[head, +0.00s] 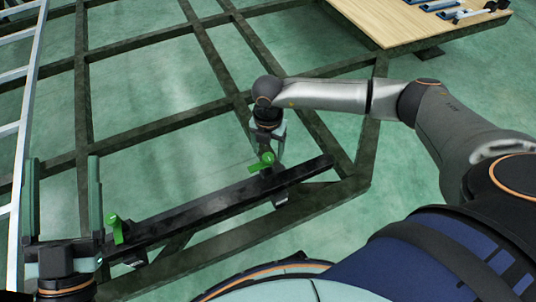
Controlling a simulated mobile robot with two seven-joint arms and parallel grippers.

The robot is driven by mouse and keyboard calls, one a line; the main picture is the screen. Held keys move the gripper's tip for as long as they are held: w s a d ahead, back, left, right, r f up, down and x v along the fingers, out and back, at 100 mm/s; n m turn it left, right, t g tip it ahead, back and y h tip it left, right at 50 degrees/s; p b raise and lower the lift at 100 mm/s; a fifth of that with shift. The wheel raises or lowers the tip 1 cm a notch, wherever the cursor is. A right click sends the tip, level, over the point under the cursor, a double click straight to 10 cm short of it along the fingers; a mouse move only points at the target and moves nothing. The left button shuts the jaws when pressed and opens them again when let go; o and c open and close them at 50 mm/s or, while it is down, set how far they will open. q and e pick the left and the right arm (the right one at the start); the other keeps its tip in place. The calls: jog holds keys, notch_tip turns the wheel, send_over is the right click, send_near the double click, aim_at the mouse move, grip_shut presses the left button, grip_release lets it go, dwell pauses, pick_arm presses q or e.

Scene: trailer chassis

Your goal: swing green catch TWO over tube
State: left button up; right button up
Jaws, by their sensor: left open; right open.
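A long black tube (200,208) lies slanting across the dark chassis frame, from lower left up to the right. One green catch (115,229) stands at the tube's left part. Another green catch (262,162) is at its right part. No number shows on either, so I cannot tell which is TWO. My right gripper (266,158) points down at the right catch, open, with its fingers around or just beside it; contact is unclear. My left gripper (62,165) is open at the lower left, fingers pointing up the picture, near the tube's left end, part of which it hides.
Dark chassis beams (150,127) cross the green floor with open gaps between them. A pale ladder-like rail (27,120) runs along the left edge. A wooden board (400,22) with blue parts and a tool lies at the upper right.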

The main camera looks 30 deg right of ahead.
aim_at(261, 162)
pick_arm(q)
jog(key=shift+s+d+r+m+t+h, duration=0.1)
jog(key=shift+s+r+m+t+h, duration=0.05)
jog(key=shift+s+r+m+h, duration=0.35)
jog(key=shift+s+d+r+m+t+h, duration=0.15)
jog(key=shift+r+h, duration=0.15)
jog(key=shift+r, duration=0.35)
jog(key=shift+s+a+r+m+t+h, duration=0.1)
jog(key=shift+s+r+m+h, duration=0.3)
jog(key=shift+r, duration=0.15)
pick_arm(e)
jog(key=shift+f, duration=1.15)
jog(key=shift+c, duration=0.4)
pick_arm(q)
jog(key=shift+w, duration=0.1)
pick_arm(e)
grip_shut()
